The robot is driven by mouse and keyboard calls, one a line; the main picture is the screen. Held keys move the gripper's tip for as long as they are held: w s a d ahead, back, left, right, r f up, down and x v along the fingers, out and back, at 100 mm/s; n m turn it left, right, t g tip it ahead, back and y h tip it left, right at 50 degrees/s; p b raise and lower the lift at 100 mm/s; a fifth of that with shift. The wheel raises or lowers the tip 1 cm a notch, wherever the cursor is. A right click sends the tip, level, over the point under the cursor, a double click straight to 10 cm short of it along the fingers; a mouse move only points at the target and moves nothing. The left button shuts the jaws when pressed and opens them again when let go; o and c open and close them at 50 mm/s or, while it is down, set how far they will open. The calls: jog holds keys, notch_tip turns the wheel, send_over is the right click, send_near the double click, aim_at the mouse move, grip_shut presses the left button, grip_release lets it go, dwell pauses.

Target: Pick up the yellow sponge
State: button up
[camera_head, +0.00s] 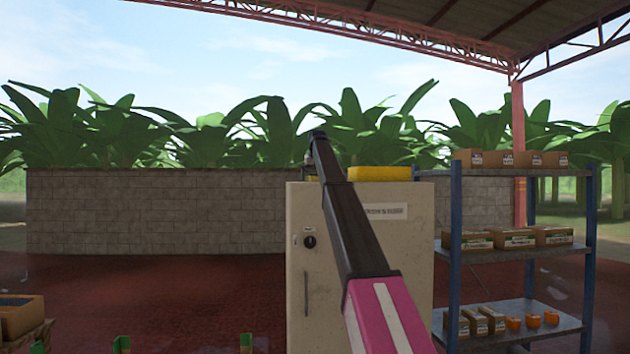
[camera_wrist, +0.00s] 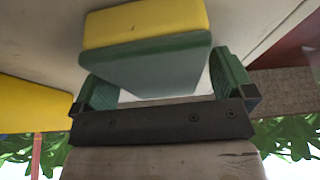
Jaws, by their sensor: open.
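The yellow sponge (camera_wrist: 150,22), with a green layer on one side, fills the upper middle of the wrist view. It is on or close to a pale surface (camera_wrist: 55,45). My gripper (camera_wrist: 155,72) is open, one green finger toward each side of the sponge. I cannot tell whether the fingers touch it or how far it lies between them. In the head view my arm reaches up to the top of the pale cabinet (camera_head: 410,260); the gripper is mostly hidden behind my arm, and I cannot make out the sponge there.
A yellow block-like object (camera_head: 380,173) lies on the cabinet top, right of my arm; a yellow object (camera_wrist: 30,105) also shows at the wrist view's left. A shelf rack (camera_head: 520,252) with boxes stands right of the cabinet. A block wall (camera_head: 150,215) and plants are behind.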

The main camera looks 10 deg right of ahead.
jog(key=shift+f, duration=0.1)
jog(key=c, duration=1)
jog(key=shift+o, duration=0.2)
notch_tip(320, 180, up, 5)
jog(key=shift+w+r, duration=0.1)
jog(key=s+a+r, duration=0.5)
jog(key=a+r, duration=0.1)
jog(key=a, duration=0.4)
jog(key=shift+s+a+r, duration=0.15)
jog(key=shift+s+a, duration=0.05)
jog(key=shift+s, duration=0.15)
